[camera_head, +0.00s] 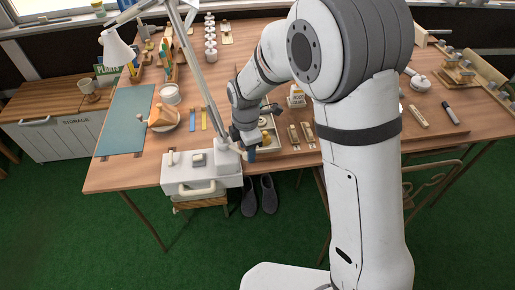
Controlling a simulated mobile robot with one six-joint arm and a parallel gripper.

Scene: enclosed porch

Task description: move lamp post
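A white desk lamp stands at the front edge of the wooden table. Its slim grey post (201,82) leans up and to the left from a white box-like base (201,181). Its white shade (117,49) hangs at the upper left. My gripper (250,153) is low at the table's front edge, just right of the foot of the post and the base. Its dark body and a blue tip show, but the fingers are too small and covered to tell whether they are open or touch the lamp.
A storage cabinet (47,139) stands at left. Slippers (269,194) lie on the green floor below. My arm hides the table's middle right.

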